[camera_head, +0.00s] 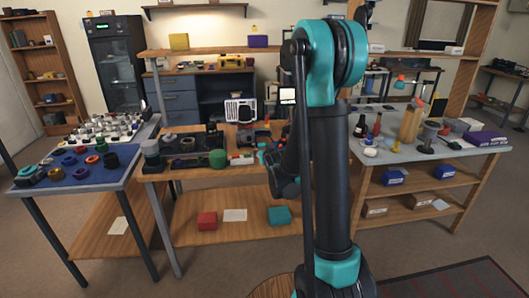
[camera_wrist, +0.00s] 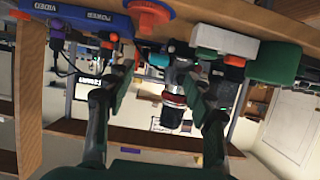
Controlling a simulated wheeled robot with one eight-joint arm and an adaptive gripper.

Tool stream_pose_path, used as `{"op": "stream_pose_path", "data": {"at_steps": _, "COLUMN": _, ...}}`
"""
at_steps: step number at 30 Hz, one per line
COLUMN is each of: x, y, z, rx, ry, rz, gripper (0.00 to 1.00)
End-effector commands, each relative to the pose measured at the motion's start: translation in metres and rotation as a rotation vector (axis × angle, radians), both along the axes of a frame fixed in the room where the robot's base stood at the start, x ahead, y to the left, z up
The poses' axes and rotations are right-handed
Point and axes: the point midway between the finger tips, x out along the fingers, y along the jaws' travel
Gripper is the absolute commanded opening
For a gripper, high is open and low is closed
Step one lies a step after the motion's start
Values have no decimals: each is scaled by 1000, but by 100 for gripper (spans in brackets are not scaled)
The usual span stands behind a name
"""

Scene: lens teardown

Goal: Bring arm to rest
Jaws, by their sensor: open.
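My gripper (camera_wrist: 160,75) shows in the wrist view with its two dark fingers spread apart. A dark cylinder with a red band (camera_wrist: 174,96) appears between the fingers in that view. No finger visibly closes on it, and I cannot tell how far away it is. In the head view my teal and black arm stands upright in the middle and reaches toward the wooden workbench (camera_head: 205,176). The gripper is mostly hidden behind the arm there.
A blue-topped table (camera_head: 110,178) with rings and lens parts stands left. A grey table (camera_head: 400,152) with bottles and tools stands right.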

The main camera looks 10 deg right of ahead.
Motion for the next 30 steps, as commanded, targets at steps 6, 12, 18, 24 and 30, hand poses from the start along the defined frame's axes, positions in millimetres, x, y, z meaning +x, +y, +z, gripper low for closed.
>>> {"op": "stream_pose_path", "data": {"at_steps": 6, "x": -13, "y": 0, "z": 5, "rx": -1, "ry": 0, "rz": 0, "gripper": 53}}
{"op": "stream_pose_path", "data": {"at_steps": 12, "x": -14, "y": 0, "z": 5, "rx": -1, "ry": 0, "rz": 0, "gripper": 53}}
{"op": "stream_pose_path", "data": {"at_steps": 18, "x": -16, "y": -1, "z": 5, "rx": -2, "ry": 7, "rz": -1, "gripper": 53}}
{"op": "stream_pose_path", "data": {"at_steps": 24, "x": -53, "y": -16, "z": 2, "rx": -10, "ry": 112, "rz": -26, "gripper": 53}}
{"op": "stream_pose_path", "data": {"at_steps": 30, "x": -126, "y": -33, "z": -12, "rx": -18, "ry": 305, "rz": -49, "gripper": 53}}
